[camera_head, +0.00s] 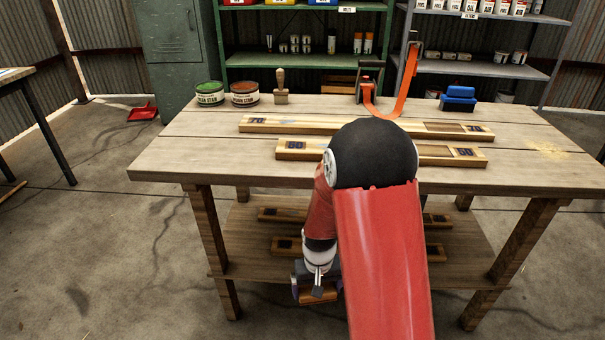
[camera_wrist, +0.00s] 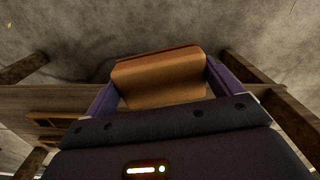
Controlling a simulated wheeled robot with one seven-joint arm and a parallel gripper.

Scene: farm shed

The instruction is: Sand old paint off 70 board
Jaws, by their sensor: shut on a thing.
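My gripper (camera_head: 317,292) hangs low in front of the table, below the tabletop and near the lower shelf's front edge. It is shut on a tan-orange block (camera_wrist: 158,80), which sits between the two purple fingers in the wrist view. In the head view only a bit of the block shows; I cannot tell whether it is a sanding block.
The lower shelf (camera_head: 250,225) holds more boards. Its edge and table legs are close to my gripper.

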